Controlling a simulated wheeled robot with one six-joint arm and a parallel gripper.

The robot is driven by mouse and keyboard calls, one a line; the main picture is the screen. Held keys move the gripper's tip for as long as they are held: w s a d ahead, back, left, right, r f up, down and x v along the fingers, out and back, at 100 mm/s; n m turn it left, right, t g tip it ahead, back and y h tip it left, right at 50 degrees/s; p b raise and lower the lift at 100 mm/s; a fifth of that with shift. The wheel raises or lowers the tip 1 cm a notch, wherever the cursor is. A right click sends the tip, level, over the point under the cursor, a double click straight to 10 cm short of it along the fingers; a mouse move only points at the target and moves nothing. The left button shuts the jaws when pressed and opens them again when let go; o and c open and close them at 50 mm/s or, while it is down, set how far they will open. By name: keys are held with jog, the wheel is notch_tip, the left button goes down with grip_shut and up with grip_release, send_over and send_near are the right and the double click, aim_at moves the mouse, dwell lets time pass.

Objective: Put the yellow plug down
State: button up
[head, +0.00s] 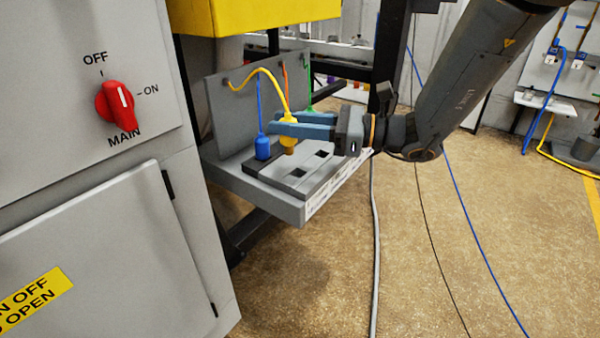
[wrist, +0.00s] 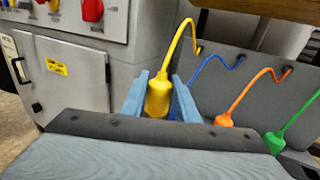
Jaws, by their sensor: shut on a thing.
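The yellow plug (head: 288,146) hangs between the blue fingers of my gripper (head: 302,125), above the socket block on the grey shelf. Its yellow cord arches up to the back panel. In the wrist view the yellow plug (wrist: 158,95) sits upright between the two fingers of my gripper (wrist: 160,98). The plug's lower tip shows below the fingers in the head view and appears apart from the block.
A blue plug (head: 262,147) stands upright at the block's left. An orange plug (wrist: 224,120) and a green plug (wrist: 275,142) show in the wrist view. The grey shelf (head: 290,208) carries the block. A cabinet with a red switch (head: 115,101) stands at left.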

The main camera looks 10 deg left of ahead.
jog(key=shift+t, duration=0.3)
jog(key=shift+w+d+f, duration=0.2)
jog(key=shift+d+f, duration=0.1)
jog(key=shift+f, duration=0.9)
jog(key=shift+w+d+f, duration=0.2)
jog(key=shift+d+f, duration=0.05)
jog(key=shift+f, duration=1)
jog(key=shift+w+d+f, duration=0.2)
jog(key=shift+d+f, duration=0.1)
jog(key=shift+f, duration=0.9)
jog(key=shift+f, duration=0.3)
jog(key=o, duration=1.1)
jog(key=shift+c, duration=0.2)
